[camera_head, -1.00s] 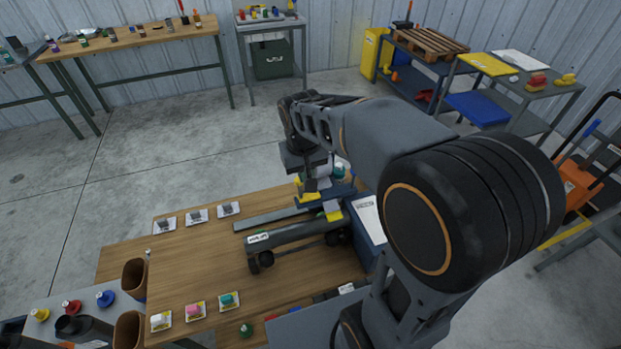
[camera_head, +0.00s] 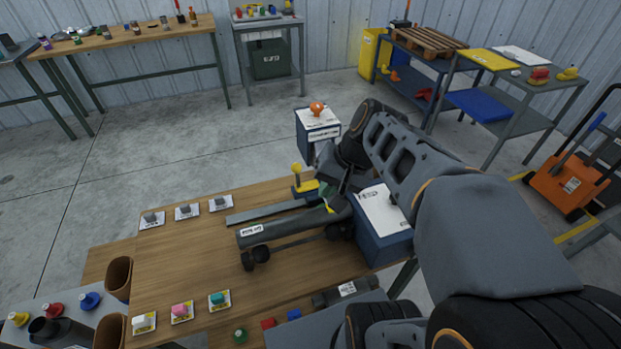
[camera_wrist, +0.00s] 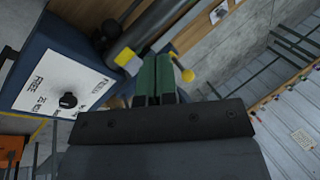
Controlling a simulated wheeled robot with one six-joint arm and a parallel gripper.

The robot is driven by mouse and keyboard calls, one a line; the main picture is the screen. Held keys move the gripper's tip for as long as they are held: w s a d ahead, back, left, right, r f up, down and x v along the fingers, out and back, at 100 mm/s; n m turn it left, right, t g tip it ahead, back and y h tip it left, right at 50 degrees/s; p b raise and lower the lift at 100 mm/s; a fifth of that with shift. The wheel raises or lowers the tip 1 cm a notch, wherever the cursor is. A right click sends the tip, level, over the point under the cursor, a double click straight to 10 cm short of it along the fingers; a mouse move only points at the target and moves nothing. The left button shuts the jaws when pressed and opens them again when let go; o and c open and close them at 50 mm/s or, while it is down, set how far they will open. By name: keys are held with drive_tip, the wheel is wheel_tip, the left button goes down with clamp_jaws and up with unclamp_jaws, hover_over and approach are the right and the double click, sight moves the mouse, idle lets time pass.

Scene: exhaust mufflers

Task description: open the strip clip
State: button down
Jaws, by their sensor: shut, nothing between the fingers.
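A clip with a yellow knob on an upright stem (camera_head: 297,172) stands on a yellow base at the far end of a flat grey strip (camera_head: 268,211). Its yellow knob also shows in the wrist view (camera_wrist: 187,75), just right of my fingertips. I cannot tell whether the clip is fastened. A second yellow part (camera_head: 331,208) sits by the grey muffler (camera_head: 290,222) and also shows in the wrist view (camera_wrist: 124,57). My gripper (camera_head: 338,184) is shut and empty, right of the upright clip; its green fingers (camera_wrist: 157,78) are together. My arm partly hides this area.
A blue box (camera_head: 393,243) with a white labelled top stands right of the muffler; its black knob (camera_wrist: 68,100) shows in the wrist view. A box with an orange knob (camera_head: 317,109) stands behind.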

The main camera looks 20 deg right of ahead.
drive_tip(key=w+d+f+m+t+y+b, duration=0.3)
drive_tip(key=w+d+y+b, duration=0.1)
drive_tip(key=d+b, duration=0.25)
drive_tip(key=w+d+f+m+t+y+b, duration=0.3)
drive_tip(key=w+d+y+b, duration=0.2)
drive_tip(key=d+b, duration=0.15)
drive_tip(key=b, duration=0.2)
hover_over(309, 183)
drive_tip(key=f, duration=0.1)
drive_tip(key=s+f, duration=0.1)
drive_tip(key=f, duration=0.1)
drive_tip(key=p, duration=0.3)
drive_tip(key=shift+w+r+g+h, duration=0.3)
drive_tip(key=shift+w+r+g, duration=0.1)
drive_tip(key=shift+w+m+p, duration=0.15)
drive_tip(key=shift+m+p, duration=0.15)
drive_tip(key=shift+m, duration=0.1)
drive_tip(key=shift+f, duration=0.3)
